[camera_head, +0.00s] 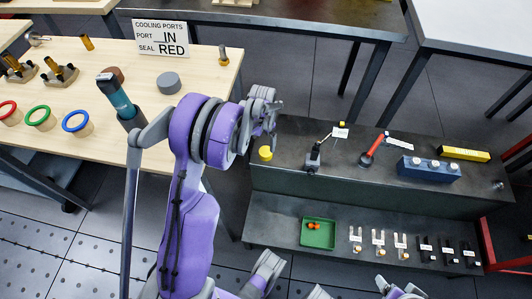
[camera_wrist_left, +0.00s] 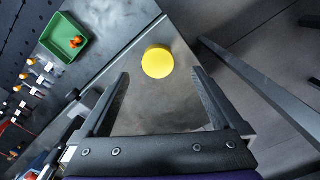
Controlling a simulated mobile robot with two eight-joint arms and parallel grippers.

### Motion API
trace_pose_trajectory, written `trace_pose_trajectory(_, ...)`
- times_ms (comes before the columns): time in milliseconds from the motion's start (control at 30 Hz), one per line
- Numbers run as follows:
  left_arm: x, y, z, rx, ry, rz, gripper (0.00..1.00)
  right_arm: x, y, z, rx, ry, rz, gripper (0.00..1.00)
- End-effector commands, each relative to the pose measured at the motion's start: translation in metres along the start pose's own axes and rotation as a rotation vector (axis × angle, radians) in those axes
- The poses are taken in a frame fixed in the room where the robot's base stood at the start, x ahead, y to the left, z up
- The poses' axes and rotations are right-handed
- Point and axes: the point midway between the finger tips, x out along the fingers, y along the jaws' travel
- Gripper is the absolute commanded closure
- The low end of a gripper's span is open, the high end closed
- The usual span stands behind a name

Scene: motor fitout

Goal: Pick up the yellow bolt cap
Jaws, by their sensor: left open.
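The yellow bolt cap (camera_head: 265,153) is a small round yellow piece on the left end of the dark bench top. In the left wrist view the yellow bolt cap (camera_wrist_left: 157,62) shows as a flat yellow disc just ahead of the fingertips, between their lines. My left gripper (camera_head: 268,128) is just above and beside the cap in the head view. In the left wrist view my left gripper (camera_wrist_left: 160,82) is open, with nothing between its fingers. I cannot tell its exact height over the bench. My right gripper is not clearly seen.
The dark bench (camera_head: 345,182) also carries a black clamp-like tool (camera_head: 313,160), a red-handled tool (camera_head: 371,150) and a blue block (camera_head: 428,168). A green tray (camera_head: 318,233) stands on its lower shelf. A wooden table (camera_head: 125,85) is at left.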

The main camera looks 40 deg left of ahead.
Motion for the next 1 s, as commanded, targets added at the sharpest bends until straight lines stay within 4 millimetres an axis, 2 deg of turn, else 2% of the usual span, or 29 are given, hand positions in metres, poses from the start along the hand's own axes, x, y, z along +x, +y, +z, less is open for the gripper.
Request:
trace_pose_trajectory(33, 0.011, 0.000, 0.000, 0.000, 0.000, 0.000, 0.00, 0.004, 0.000, 0.001, 0.000, -0.001, 0.000, 0.20)
trace_pose_trajectory(267, 0.029, 0.001, -0.001, 0.000, 0.000, 0.000, 0.00, 0.008, 0.000, 0.003, 0.000, -0.003, 0.000, 0.20)
trace_pose_trajectory(533, 0.069, 0.004, -0.005, 0.000, 0.000, 0.000, 0.00, 0.021, 0.000, 0.007, 0.000, -0.007, 0.000, 0.20)
trace_pose_trajectory(633, 0.075, 0.004, -0.005, 0.000, 0.001, -0.001, 0.00, 0.022, 0.000, 0.007, 0.000, -0.008, 0.000, 0.20)
trace_pose_trajectory(800, 0.074, 0.004, -0.005, 0.000, 0.001, -0.001, 0.00, 0.021, 0.000, 0.007, 0.000, -0.008, 0.000, 0.20)
trace_pose_trajectory(867, 0.074, 0.004, -0.005, 0.000, 0.001, -0.001, 0.07, 0.021, 0.000, 0.007, 0.000, -0.008, 0.000, 0.20)
trace_pose_trajectory(1000, 0.074, 0.004, -0.005, 0.000, 0.001, -0.001, 0.32, 0.021, 0.000, 0.007, 0.000, -0.008, 0.000, 0.20)
